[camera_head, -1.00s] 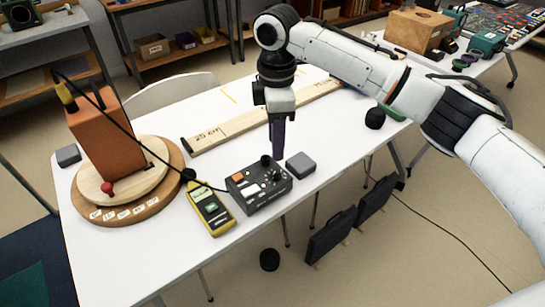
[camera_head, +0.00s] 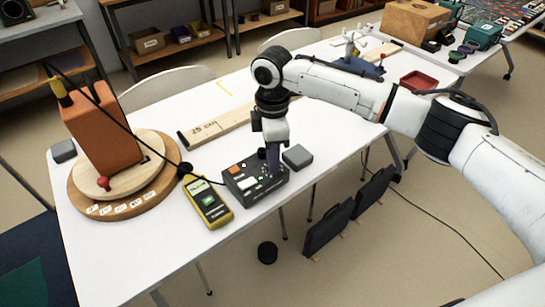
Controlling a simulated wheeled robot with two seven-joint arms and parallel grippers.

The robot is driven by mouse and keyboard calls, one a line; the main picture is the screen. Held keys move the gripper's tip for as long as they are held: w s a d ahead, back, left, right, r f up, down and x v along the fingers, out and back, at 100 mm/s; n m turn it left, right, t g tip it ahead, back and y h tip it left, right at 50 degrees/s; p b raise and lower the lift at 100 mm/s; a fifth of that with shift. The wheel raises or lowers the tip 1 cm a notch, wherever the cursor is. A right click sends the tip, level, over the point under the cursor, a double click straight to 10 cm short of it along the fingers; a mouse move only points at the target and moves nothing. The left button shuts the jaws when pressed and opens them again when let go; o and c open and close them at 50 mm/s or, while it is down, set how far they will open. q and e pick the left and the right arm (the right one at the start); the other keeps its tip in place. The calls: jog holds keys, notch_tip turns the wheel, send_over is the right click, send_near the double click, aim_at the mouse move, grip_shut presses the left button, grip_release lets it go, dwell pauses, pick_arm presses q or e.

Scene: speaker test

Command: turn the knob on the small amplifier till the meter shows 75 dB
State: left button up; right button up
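The small amplifier (camera_head: 238,187) is a dark grey box near the table's front edge, with an orange button, a white panel and dark controls on top. My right gripper (camera_head: 272,171) points down over the amplifier's right part, its dark fingers at or just above the top face. The fingers hide part of the controls, and I cannot tell whether they are around a knob. The yellow meter (camera_head: 208,203) lies just left of the amplifier with a green-lit display too small to read. My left gripper is not in view.
A brown speaker box (camera_head: 104,132) stands on a round wooden turntable (camera_head: 165,180) at the left, with a black cable running toward the amplifier. A grey block (camera_head: 297,156) sits right of the amplifier. A wooden ruler (camera_head: 215,127) lies behind. The front left tabletop is clear.

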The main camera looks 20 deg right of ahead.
grip_shut()
